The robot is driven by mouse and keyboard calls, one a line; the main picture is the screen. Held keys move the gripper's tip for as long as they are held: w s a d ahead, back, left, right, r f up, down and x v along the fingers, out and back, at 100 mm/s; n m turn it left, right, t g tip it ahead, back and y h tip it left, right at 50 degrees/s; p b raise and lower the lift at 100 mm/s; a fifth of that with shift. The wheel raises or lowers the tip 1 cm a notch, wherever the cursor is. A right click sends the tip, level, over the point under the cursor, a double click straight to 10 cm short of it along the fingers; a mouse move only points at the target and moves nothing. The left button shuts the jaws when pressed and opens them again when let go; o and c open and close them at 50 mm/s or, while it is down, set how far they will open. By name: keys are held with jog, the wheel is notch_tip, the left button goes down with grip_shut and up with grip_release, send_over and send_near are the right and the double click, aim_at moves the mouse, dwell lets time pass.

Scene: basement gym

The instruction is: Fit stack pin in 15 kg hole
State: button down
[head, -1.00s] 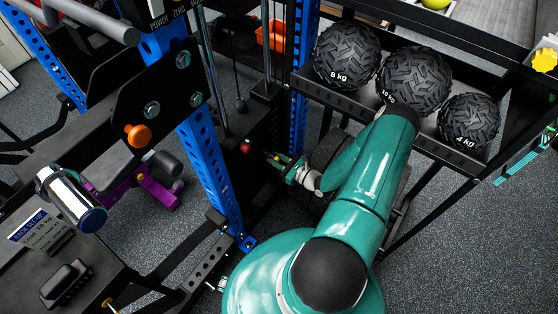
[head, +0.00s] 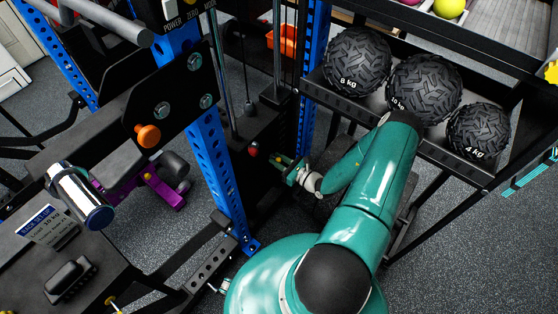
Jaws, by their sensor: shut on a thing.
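My gripper (head: 283,161) is small in the head view, in front of the dark weight stack (head: 257,176) behind the blue upright. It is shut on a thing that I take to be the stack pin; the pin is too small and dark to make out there. A red knob (head: 254,150) shows just left of the fingertips, against the stack; I cannot tell whether it belongs to the pin. The 15 kg hole and the plate markings cannot be read from here. I cannot tell whether the pin touches the stack.
A blue perforated upright (head: 216,170) stands left of my gripper, with an orange knob (head: 148,135) on the bracket beside it. A shelf (head: 345,98) holds black balls (head: 425,88) at upper right. A bench with a chrome cylinder (head: 80,195) is at left. An orange bin (head: 284,42) sits behind.

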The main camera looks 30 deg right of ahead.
jog(key=c, duration=1.1)
grip_release()
jog(key=shift+c, duration=0.2)
jog(key=v, duration=1.3)
jog(key=shift+s, duration=0.35)
jog(key=shift+d, duration=0.1)
